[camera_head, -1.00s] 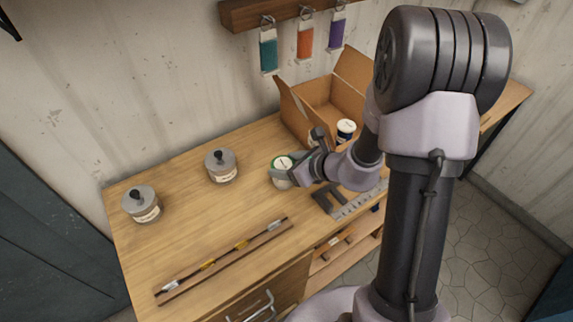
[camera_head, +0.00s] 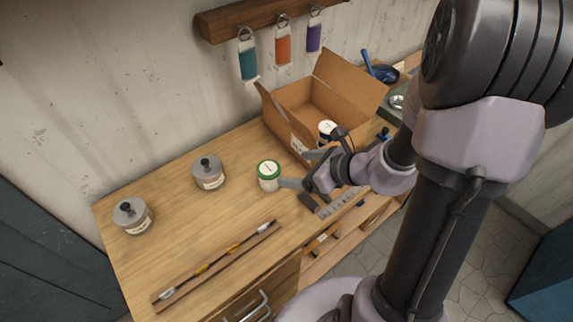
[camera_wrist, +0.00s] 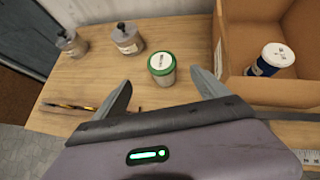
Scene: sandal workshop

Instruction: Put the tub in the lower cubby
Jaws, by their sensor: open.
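A small white tub (camera_head: 269,177) with a green-rimmed lid stands upright on the workbench. It also shows in the wrist view (camera_wrist: 162,68), just beyond and between the fingertips. My gripper (camera_head: 302,169) is open and empty, to the right of this tub in the head view. Its two fingers (camera_wrist: 160,80) are spread apart in the wrist view. A second tub, white and dark blue (camera_head: 326,132), stands inside the cardboard box and shows in the wrist view (camera_wrist: 271,59). Open shelving (camera_head: 318,246) shows under the bench top, right of the drawer; its lower part is largely hidden.
The cardboard box (camera_head: 283,122) stands open behind my gripper. Two grey jars with dark knobs (camera_head: 208,173) (camera_head: 132,216) stand at the left. A wooden strip with thin tools (camera_head: 217,267) lies near the front edge. A metal ruler (camera_head: 342,203) lies right of my gripper.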

